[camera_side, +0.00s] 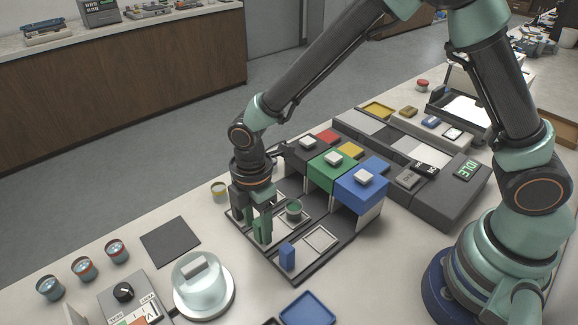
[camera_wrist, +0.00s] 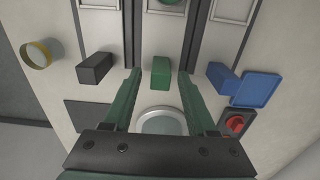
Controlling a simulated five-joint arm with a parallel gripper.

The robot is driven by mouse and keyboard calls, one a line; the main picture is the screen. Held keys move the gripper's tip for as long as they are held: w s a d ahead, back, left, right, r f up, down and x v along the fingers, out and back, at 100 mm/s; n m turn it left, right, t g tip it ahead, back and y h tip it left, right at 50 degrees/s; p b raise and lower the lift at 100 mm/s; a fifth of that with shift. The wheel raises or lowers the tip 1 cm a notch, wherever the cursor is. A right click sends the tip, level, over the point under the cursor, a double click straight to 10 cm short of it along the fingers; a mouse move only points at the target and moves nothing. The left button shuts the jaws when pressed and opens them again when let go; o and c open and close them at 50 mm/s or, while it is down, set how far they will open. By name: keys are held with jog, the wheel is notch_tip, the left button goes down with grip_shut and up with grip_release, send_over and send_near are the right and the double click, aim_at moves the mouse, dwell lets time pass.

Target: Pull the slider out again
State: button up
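My gripper (camera_side: 262,230) is low over the front end of the middle lane of the press. In the wrist view its two green fingers (camera_wrist: 159,76) are apart, one on each side of the green handle block (camera_wrist: 160,73), with a gap on both sides. The green slider carries a round cup with a green top (camera_side: 293,208), in front of the green press housing (camera_side: 322,171), not under it. The cup's edge also shows at the top of the wrist view (camera_wrist: 172,2). In the side view the fingers hide most of the green handle.
A blue handle (camera_side: 287,256) and a black handle (camera_wrist: 95,68) stand on either side. Blue (camera_side: 361,190) and dark (camera_side: 301,154) housings flank the green one. A glass dome (camera_side: 199,280), several small cups and a blue tray (camera_side: 307,309) lie around. The display (camera_side: 466,169) reads IDLE.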

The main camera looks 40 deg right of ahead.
notch_tip(320, 180, up, 12)
dwell(0.6)
jog(key=shift+r, duration=0.1)
jog(key=s+d+r+m+t, duration=0.2)
jog(key=s+d+r+m, duration=0.1)
jog(key=d+m, duration=0.6)
jog(key=s+d+r+m+t, duration=0.3)
jog(key=d+r+m, duration=0.3)
jog(key=d+m, duration=0.3)
jog(key=shift+s+d+t, duration=0.3)
jog(key=shift+s+d, duration=0.2)
jog(key=shift+d, duration=1)
